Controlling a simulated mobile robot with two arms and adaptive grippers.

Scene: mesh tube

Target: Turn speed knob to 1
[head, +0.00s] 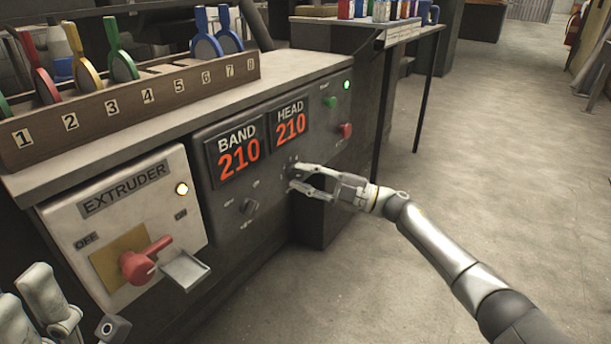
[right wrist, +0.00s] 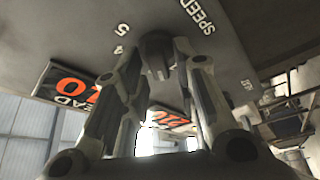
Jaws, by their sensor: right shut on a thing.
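The dark speed knob (right wrist: 157,52) is on the grey panel, with "SPEED" and the marks 4 and 5 around it in the right wrist view. My right gripper (right wrist: 158,70) is shut on it, one finger on each side. In the head view my right gripper (head: 296,178) reaches the panel below the HEAD display, and its fingers mostly hide the knob. The knob's pointer direction cannot be read. Part of my left gripper (head: 40,300) shows at the lower left, away from the panel; whether it is open cannot be told.
Another dark knob (head: 248,206) is left of my right gripper. A red button (head: 345,130) and lit green lamp (head: 346,85) are at upper right. The EXTRUDER box (head: 130,215) has a red handle (head: 140,262).

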